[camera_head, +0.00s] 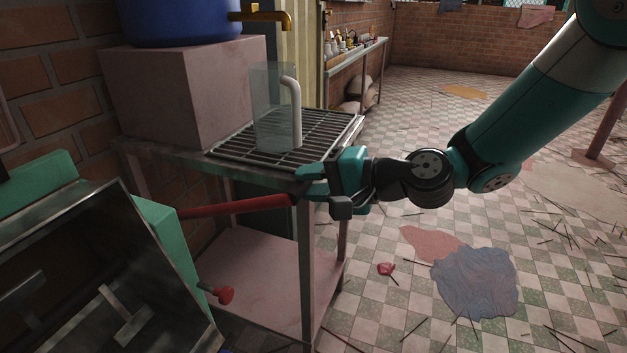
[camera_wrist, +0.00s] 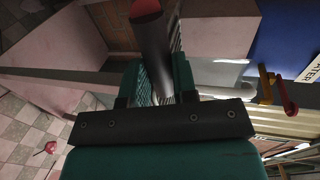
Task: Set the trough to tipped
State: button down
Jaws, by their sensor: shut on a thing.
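The trough (camera_head: 95,235) is a dark metal bin with worn edges between green end parts (camera_head: 165,240), at the lower left of the head view. Its open top slants toward the camera, and metal paddles show inside. A long red handle (camera_head: 235,206) runs from its green right side to the right. My gripper (camera_head: 306,184) is shut on the far end of this handle, beside the metal table's front corner. In the wrist view, the handle's bar (camera_wrist: 152,50) lies between the fingers of my gripper (camera_wrist: 158,80). The gripped end is partly hidden.
The metal table (camera_head: 305,240) stands close behind the handle, with a drain grate (camera_head: 325,135), a clear jug (camera_head: 272,110) and a pink block (camera_head: 185,90) under a blue barrel (camera_head: 180,22). A red knob (camera_head: 223,295) sticks out below. Open tiled floor lies right.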

jog(key=c, duration=0.9)
grip_release()
jog(key=shift+s+a+f, duration=0.1)
jog(key=shift+a+f, duration=0.05)
jog(key=shift+f, duration=0.05)
jog(key=shift+r, duration=0.1)
jog(key=p+v, duration=0.1)
jog(key=v, duration=1.6)
jog(key=shift+d, duration=0.3)
